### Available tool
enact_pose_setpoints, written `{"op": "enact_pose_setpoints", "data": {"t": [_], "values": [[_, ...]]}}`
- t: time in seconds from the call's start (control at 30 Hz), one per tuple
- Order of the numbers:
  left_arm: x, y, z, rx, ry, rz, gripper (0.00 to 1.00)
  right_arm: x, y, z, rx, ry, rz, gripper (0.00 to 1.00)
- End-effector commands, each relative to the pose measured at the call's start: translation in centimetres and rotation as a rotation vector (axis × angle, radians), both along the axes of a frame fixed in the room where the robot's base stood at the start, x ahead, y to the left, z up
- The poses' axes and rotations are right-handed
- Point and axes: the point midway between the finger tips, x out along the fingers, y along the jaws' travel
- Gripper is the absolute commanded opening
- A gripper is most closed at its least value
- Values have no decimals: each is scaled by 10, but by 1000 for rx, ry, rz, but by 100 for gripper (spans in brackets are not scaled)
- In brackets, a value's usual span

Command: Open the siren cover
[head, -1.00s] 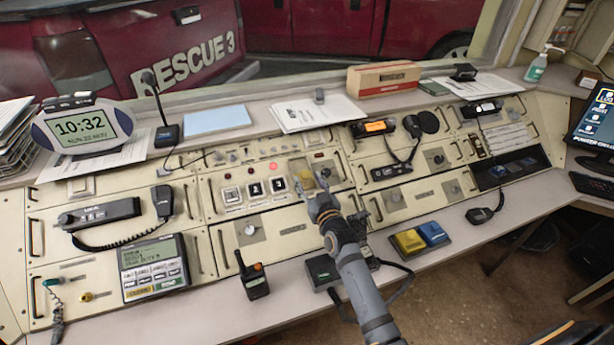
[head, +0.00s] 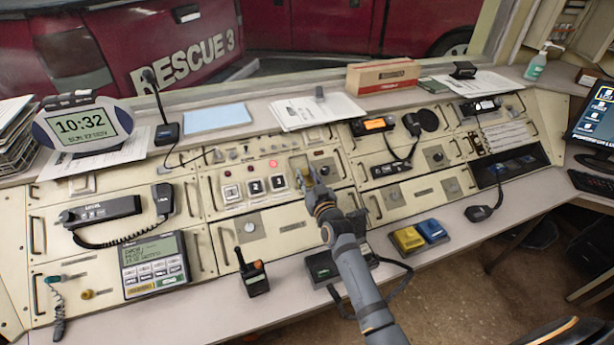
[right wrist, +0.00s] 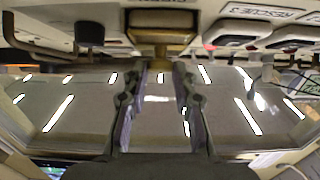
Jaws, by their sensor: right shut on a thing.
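The siren cover (right wrist: 160,27) is a small amber piece at the top middle of the right wrist view. In the head view it is mostly hidden behind my right gripper (head: 310,184), at the panel's upper middle, right of the numbered square buttons (head: 277,183). In the right wrist view my right gripper (right wrist: 160,72) has its two fingers at the lower edge of the amber piece and is shut on it. How far the cover is tilted cannot be told. My left gripper is not in view.
A red light (head: 273,163) glows above the square buttons. A handheld radio (head: 254,275) stands on the front ledge. Yellow (head: 408,240) and blue (head: 431,230) pedals lie to the right. A corded microphone (head: 411,126) sits on the upper right panel.

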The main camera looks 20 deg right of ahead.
Motion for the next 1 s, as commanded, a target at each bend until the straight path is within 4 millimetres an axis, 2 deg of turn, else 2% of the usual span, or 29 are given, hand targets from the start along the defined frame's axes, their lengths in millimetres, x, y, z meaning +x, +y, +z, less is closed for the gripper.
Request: {"op": "enact_pose_setpoints", "data": {"t": [0.13,0.4,0.73,0.77,0.9,1.0], "values": [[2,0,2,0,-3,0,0,3,0,3,0,0,0,0],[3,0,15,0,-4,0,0,38,1,26,1,-1,1,0],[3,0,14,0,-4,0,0,41,2,26,0,2,1,0],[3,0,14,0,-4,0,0,41,2,26,0,2,1,29],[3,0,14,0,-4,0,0,41,2,26,0,1,1,48],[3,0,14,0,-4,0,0,41,2,26,0,1,1,50]]}}
